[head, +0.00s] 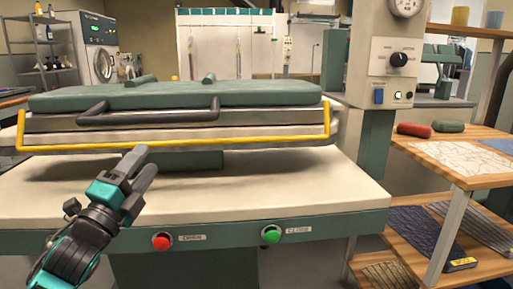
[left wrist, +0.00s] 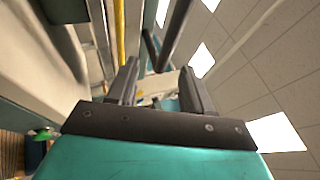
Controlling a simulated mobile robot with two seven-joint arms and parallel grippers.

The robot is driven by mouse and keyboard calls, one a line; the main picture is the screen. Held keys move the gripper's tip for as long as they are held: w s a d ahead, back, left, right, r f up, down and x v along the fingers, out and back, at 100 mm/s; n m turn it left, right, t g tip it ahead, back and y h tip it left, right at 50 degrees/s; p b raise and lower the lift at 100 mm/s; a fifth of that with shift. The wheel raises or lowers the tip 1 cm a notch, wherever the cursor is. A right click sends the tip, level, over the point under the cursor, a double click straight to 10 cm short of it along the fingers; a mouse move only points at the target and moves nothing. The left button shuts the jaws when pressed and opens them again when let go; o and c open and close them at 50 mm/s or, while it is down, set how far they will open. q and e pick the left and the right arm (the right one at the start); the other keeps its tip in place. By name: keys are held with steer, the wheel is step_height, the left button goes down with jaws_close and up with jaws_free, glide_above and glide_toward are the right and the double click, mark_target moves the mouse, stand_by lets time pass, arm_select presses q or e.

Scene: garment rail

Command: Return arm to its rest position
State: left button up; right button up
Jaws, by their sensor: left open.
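My left gripper (head: 142,163) is in front of the press in the head view, raised over the front part of its cream table (head: 290,190). Its fingers point up and away, just below the yellow bar (head: 85,148) of the press. They are apart with nothing between them. The left wrist view also shows the open fingers of the left gripper (left wrist: 158,82), with the yellow bar (left wrist: 120,30) and a dark bar beyond. I cannot tell whether a finger touches the yellow bar. My right gripper is not in view.
The press head (head: 180,96) with its dark handle (head: 150,117) is above the table. A red button (head: 161,242) and a green button (head: 271,234) are on the front edge. A control column (head: 375,100) stands right, beside a wooden shelf (head: 460,180) with folded cloths.

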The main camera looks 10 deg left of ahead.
arm_select(q)
steer(key=s+d+f+n+g+y, duration=0.1)
steer(key=s+d+f+n+g, duration=0.1)
steer(key=f+n, duration=0.35)
steer(key=s+d+f+n+g, duration=0.2)
steer(key=f, duration=0.7)
steer(key=s+d+f+n+g+y, duration=0.1)
steer(key=s+d+f+n+g, duration=0.15)
steer(key=f, duration=0.45)
steer(key=s+d+f+n+g+h, duration=0.1)
steer(key=s+d+f+n+g, duration=0.1)
steer(key=s+d+f+n, duration=0.35)
steer(key=s+d+f+n+g, duration=0.2)
steer(key=s+f+n+g, duration=0.1)
steer(key=s+f, duration=0.45)
steer(key=s+a+r+y+p, duration=0.1)
steer(key=s+a+r+p, duration=0.1)
steer(key=r+p, duration=1.1)
steer(key=a+p, duration=0.1)
steer(key=p, duration=0.5)
steer(key=shift+s+a+r+n+p, duration=0.2)
steer(key=shift+a+r+n+p, duration=0.1)
steer(key=shift+n+p, duration=0.1)
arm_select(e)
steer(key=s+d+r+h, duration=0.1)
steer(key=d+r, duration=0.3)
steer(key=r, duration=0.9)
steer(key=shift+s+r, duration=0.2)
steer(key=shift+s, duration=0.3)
